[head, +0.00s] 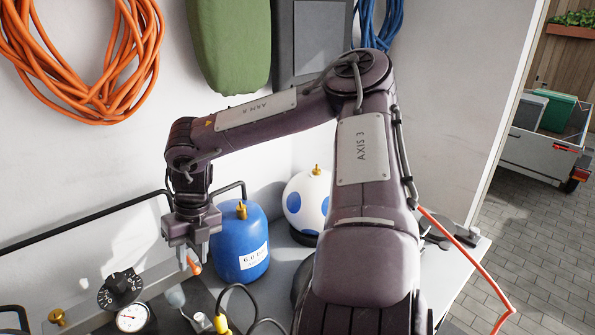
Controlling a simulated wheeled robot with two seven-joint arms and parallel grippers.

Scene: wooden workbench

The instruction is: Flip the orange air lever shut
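The orange lever (194,266) shows as a short orange piece right under my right gripper, above the dark panel at the lower left. My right gripper (192,260) points down, with a gap between its two fingers. The lever's visible end sits at that gap, just below and between the fingertips. I cannot tell whether the fingers touch it. The lever's base and pivot are hard to make out behind the gripper. My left gripper is not in view.
A black dial (120,288) and a round gauge (132,317) are left of the lever. A blue gas bottle (240,245) stands close right of the gripper, with a white-and-blue bottle (305,205) behind. A yellow connector (221,323) with black cable lies in front.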

